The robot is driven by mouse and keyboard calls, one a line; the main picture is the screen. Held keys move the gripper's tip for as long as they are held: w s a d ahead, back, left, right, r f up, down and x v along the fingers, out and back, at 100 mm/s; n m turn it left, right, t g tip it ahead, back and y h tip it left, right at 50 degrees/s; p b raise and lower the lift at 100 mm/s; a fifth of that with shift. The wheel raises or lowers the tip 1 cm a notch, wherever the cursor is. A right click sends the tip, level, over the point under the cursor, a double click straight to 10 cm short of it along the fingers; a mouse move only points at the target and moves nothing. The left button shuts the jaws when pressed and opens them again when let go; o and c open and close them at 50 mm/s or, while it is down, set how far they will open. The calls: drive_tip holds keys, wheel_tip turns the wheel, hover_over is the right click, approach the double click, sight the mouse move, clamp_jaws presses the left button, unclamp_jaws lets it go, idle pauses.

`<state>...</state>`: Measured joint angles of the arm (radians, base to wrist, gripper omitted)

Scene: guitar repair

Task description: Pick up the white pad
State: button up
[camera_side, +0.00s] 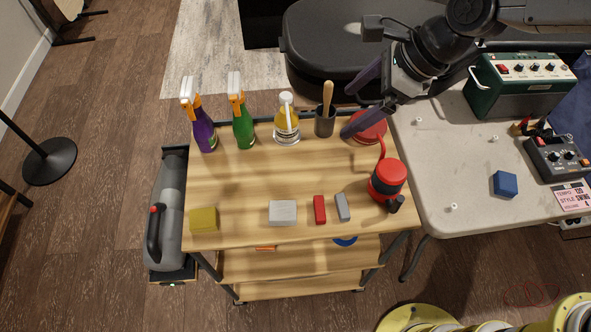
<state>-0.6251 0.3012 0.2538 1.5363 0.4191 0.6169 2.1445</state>
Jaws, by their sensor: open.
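The white pad (283,213) is a pale rectangular block lying flat near the front edge of the wooden cart top (262,180). A yellow block lies to its left and a red block to its right, both apart from it. My gripper (346,112) is open above the cart's back right corner, up and to the right of the pad. Its purple-grey fingers are near a round red object (370,127), and nothing shows held between them.
Along the front edge are a yellow block (204,220), red block (320,210) and grey block (343,207). A red and black container (387,181) stands at right. Purple (204,135) and green (243,130) spray bottles, a yellow bottle (286,122) and a dark cup (325,124) line the back. The cart's middle is clear.

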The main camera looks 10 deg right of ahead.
drive_tip(key=n+g+h, duration=0.1)
drive_tip(key=n+g, duration=0.1)
approach(283, 210)
drive_tip(key=x, duration=0.8)
drive_tip(key=shift+a+f, duration=0.1)
drive_tip(key=shift+f, duration=0.3)
drive_tip(key=c, duration=1.4)
